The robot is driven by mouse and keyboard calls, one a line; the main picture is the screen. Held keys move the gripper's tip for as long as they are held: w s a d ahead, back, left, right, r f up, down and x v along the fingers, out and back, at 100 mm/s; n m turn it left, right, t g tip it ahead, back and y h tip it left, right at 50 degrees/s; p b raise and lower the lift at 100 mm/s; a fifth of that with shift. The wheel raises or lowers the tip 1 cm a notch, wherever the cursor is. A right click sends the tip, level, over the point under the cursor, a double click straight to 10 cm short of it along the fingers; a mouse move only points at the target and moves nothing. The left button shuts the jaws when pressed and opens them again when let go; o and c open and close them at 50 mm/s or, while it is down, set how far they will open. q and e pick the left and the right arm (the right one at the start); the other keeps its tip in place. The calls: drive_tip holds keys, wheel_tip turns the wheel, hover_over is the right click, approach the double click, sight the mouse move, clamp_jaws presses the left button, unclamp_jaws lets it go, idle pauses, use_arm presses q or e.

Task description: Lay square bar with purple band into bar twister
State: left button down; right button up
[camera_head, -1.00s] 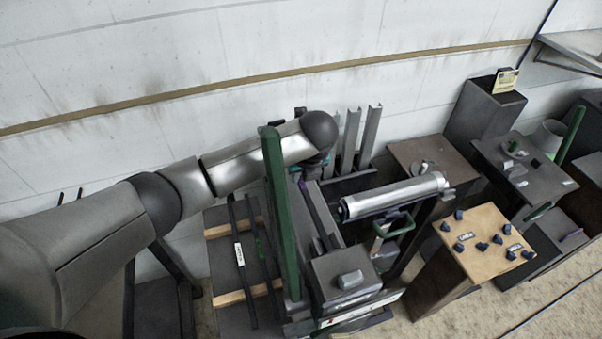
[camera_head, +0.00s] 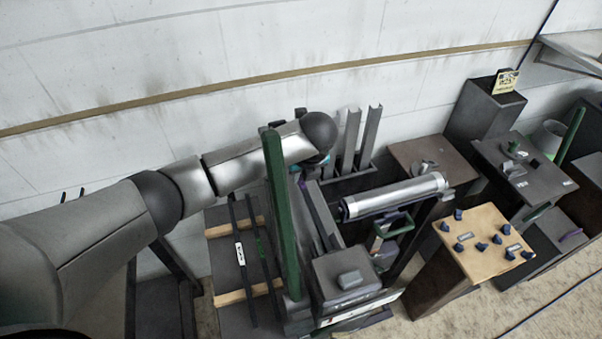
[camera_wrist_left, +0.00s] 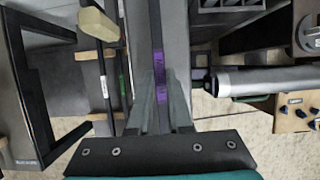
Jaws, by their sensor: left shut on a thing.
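The dark square bar with the purple band (camera_wrist_left: 159,68) runs lengthwise over the bar twister in the left wrist view. My left gripper (camera_wrist_left: 160,97) is shut on it at the purple band. In the head view the bar (camera_head: 307,201) slants along the twister, and my arm hides its far end and most of the gripper. The bar twister (camera_head: 346,294) is a long grey machine with a block at its near end. A tall green lever (camera_head: 280,210) rises at its left. I cannot tell whether the bar touches the twister's seat. My right gripper is not in view.
Left of the twister, dark bars (camera_head: 243,270) lie across wooden strips (camera_head: 249,293) on a grey stand. A silver cylinder (camera_head: 395,195) lies to the right. A wooden-topped block with dark knobs (camera_head: 484,246) stands beyond it. Upright grey channels (camera_head: 370,135) stand behind.

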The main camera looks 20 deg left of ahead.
use_arm(q)
drive_tip(key=c, duration=0.8)
unclamp_jaws()
drive_tip(key=shift+o, duration=0.2)
drive_tip(key=shift+s+f, duration=0.1)
drive_tip(key=shift+f, duration=0.05)
wheel_tip(320, 180, up, 20)
